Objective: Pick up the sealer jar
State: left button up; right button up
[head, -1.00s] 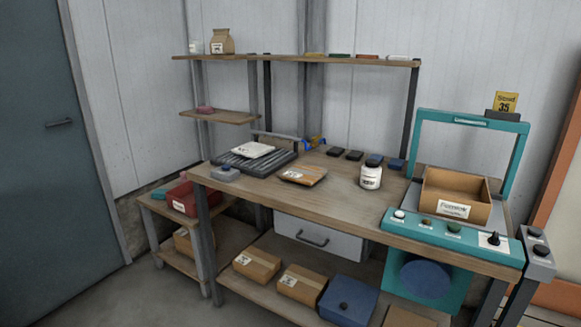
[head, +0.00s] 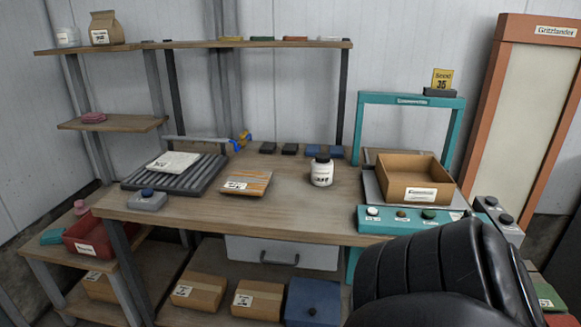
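A white jar with a dark lid and a black-printed label (head: 321,171) stands upright on the wooden workbench (head: 290,212), right of the middle. I take it for the sealer jar, though its label is too small to read. A second white jar (head: 67,37) stands on the upper shelf at the far left. Neither of my grippers is in view. A black, rounded part at the lower right looks like one of my arm links and covers the bench's lower right.
A teal frame machine (head: 462,140) with an open cardboard box (head: 427,193) stands right of the jar. A wooden block (head: 246,183) and a grey roller tray (head: 196,181) lie to its left. Small dark blocks (head: 290,149) sit behind. Bench around the jar is clear.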

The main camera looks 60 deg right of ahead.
aim_at(321, 174)
jog(key=z, duration=0.45)
jog(key=i, duration=0.85)
jog(key=z, duration=0.9)
